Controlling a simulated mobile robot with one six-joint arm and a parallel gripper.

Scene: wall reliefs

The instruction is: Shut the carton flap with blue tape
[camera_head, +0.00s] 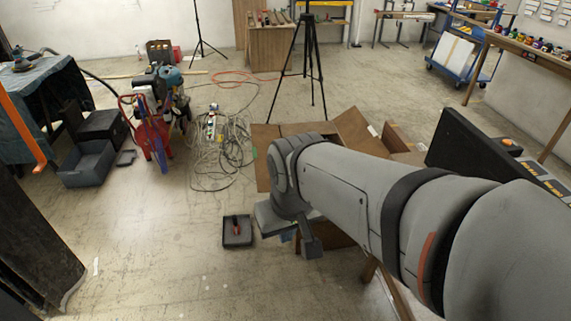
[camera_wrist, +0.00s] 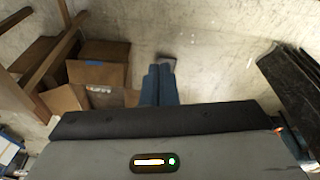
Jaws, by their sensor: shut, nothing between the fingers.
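The open carton (camera_head: 262,180) stands on the floor behind my arm in the head view, with brown flaps spread outward. In the wrist view its flaps (camera_wrist: 98,74) show at the left, and a small bluish mark on one may be the blue tape. A blue patch also shows below my wrist in the head view, partly covered. My gripper (camera_wrist: 160,84) shows two dark fingers close together, shut and empty, to the right of the carton flaps. I cannot tell whether they touch the carton. My arm hides much of the carton in the head view.
A small black tray (camera_head: 237,243) with a red-handled tool lies left of the carton. Tangled cables (camera_head: 218,160) lie behind it, and a black tripod (camera_head: 308,60) stands further back. A dark panel (camera_head: 470,145) is at the right.

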